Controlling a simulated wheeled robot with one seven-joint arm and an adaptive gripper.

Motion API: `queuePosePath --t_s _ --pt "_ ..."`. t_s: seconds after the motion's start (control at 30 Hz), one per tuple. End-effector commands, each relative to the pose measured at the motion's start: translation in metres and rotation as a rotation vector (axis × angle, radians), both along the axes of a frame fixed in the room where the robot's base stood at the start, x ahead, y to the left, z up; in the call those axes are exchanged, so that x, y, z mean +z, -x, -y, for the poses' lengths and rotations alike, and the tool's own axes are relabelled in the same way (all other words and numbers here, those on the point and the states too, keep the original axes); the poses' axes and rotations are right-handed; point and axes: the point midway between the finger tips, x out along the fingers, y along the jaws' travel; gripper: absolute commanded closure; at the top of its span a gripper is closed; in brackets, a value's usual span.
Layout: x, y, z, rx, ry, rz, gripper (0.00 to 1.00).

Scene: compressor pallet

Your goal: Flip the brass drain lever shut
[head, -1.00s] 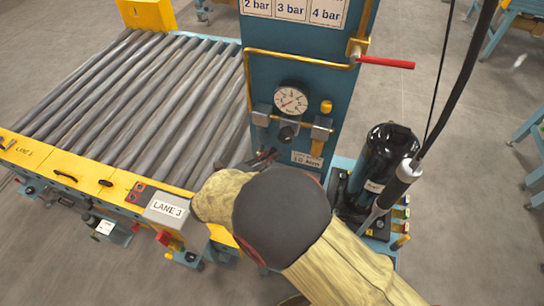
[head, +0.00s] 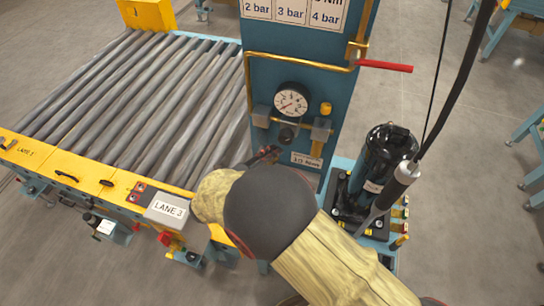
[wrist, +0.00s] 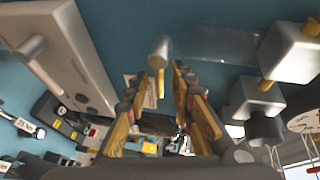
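A short brass lever (wrist: 161,84) sticks out of a grey round fitting (wrist: 159,50) on the blue panel in the wrist view. It appears between the two fingers of my gripper (wrist: 155,97), which stand apart with orange-brown inner pads. I cannot tell whether either finger touches the lever. In the head view my gripper (head: 266,155) is at the blue panel, below the pressure gauge (head: 291,100) and left of a white label (head: 305,160). My wrist hides most of the gripper there, and I cannot make out this lever.
A red-handled valve lever (head: 385,66) juts right from the panel above. A brass piece (head: 317,148) hangs below the right-hand block (head: 321,129). A black cylinder (head: 383,160) stands right of the panel. The roller conveyor (head: 135,95) lies left.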

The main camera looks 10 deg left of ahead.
Motion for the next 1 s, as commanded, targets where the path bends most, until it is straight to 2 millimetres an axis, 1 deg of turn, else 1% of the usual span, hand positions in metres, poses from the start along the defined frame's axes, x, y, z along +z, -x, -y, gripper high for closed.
queuePosePath --t_s 0.17,0.27,0.37,0.7,0.83,1.0 --pt "0.000 0.001 -0.001 0.001 0.000 0.000 0.76" --pt "0.002 0.008 -0.006 0.003 0.000 0.001 0.76" --pt "0.004 0.021 -0.013 0.004 -0.001 0.000 0.76" --pt "0.015 0.079 -0.045 0.004 0.000 0.000 0.76" --pt "0.018 0.094 -0.053 0.003 -0.001 0.000 0.76" --pt "0.020 0.103 -0.057 0.001 0.000 0.000 0.76"
